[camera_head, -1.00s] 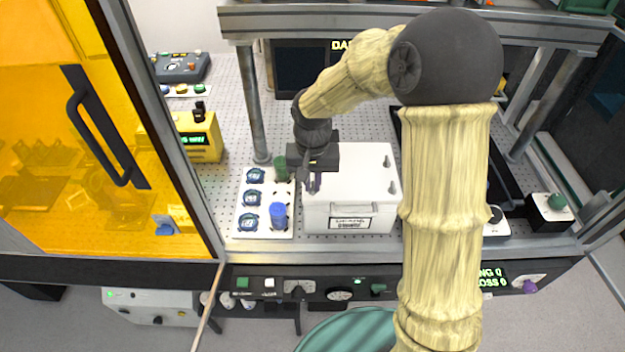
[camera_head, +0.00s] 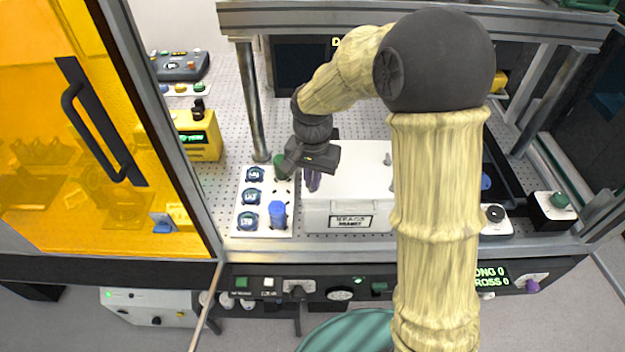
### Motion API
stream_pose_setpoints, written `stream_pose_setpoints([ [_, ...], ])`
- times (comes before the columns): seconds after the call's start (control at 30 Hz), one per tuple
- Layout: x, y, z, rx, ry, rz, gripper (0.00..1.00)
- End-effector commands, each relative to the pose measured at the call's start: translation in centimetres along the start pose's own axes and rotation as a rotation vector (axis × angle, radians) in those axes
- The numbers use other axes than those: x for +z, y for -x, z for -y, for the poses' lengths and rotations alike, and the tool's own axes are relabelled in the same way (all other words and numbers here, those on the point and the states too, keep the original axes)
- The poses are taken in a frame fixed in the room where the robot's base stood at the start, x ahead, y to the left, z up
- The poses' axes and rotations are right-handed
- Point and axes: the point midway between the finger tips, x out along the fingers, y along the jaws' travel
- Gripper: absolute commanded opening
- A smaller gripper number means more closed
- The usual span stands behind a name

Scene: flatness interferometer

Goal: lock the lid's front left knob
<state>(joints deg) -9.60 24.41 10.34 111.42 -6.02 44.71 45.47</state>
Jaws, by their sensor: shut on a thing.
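The white box (camera_head: 319,215) has a pale lid (camera_head: 362,160) and a dark-lettered label on its front. My gripper (camera_head: 312,186) points down at the lid's front left corner, its purple-grey fingers shut around the front left knob there. The fingers hide that knob, so its turn angle cannot be seen.
Left of the box is a white panel (camera_head: 240,228) with round dials, a blue cylinder (camera_head: 278,214) and a green cylinder (camera_head: 281,167). A metal post (camera_head: 252,100) rises behind. My arm covers the box's right side.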

Motion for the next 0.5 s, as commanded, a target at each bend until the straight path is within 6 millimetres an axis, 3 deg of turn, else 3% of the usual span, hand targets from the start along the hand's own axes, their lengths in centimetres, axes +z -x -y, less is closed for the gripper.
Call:
stream_pose_setpoints([
  [0.5, -0.03, 0.17, 0.11, -0.002, -0.488, -0.003, 0.00],
])
